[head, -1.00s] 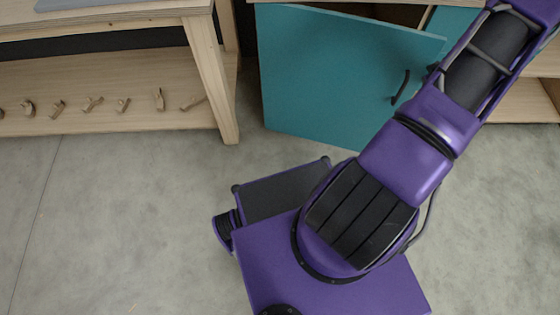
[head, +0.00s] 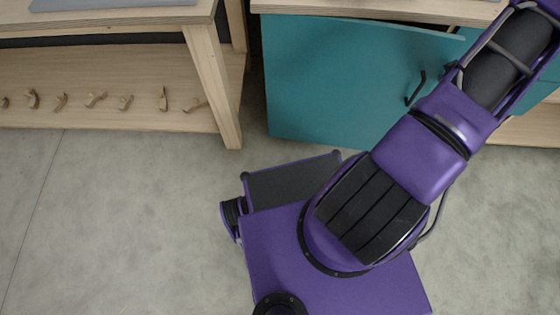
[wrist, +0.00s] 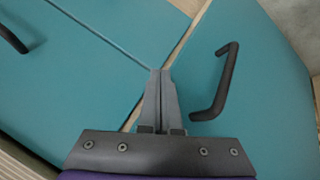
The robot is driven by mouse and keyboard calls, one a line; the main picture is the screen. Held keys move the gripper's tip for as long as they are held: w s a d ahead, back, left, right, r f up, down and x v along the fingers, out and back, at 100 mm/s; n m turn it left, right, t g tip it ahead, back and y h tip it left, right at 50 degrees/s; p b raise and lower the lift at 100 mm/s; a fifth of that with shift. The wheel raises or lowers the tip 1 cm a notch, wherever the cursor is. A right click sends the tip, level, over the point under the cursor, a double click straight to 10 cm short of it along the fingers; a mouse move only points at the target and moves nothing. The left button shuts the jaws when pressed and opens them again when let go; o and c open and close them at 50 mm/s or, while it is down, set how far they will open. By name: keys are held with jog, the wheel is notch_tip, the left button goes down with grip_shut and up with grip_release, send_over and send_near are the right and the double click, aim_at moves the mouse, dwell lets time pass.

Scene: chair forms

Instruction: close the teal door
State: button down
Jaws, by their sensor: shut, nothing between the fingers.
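The teal door (head: 325,85) hangs under a wooden worktop in the head view, a little ajar, with a narrow dark gap along its top edge. Its black handle (head: 415,89) is near the right side. In the wrist view the door (wrist: 260,95) fills the right side, with its handle (wrist: 218,82) right of my gripper (wrist: 160,72). My gripper is shut and empty, its tips at the door's pale free edge. I cannot tell whether they touch it. The head view does not show my gripper; my arm covers the door's lower right corner.
Teal fronts (wrist: 75,85) with another black handle (wrist: 12,38) lie left of my gripper in the wrist view. A wooden bench (head: 212,80) stands left of the door, with several small wooden pieces on its lower shelf. The concrete floor (head: 120,220) is clear.

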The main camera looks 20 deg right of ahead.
jog(key=shift+w+d, duration=0.15)
jog(key=shift+w, duration=0.15)
jog(key=shift+s, duration=0.1)
dwell(0.4)
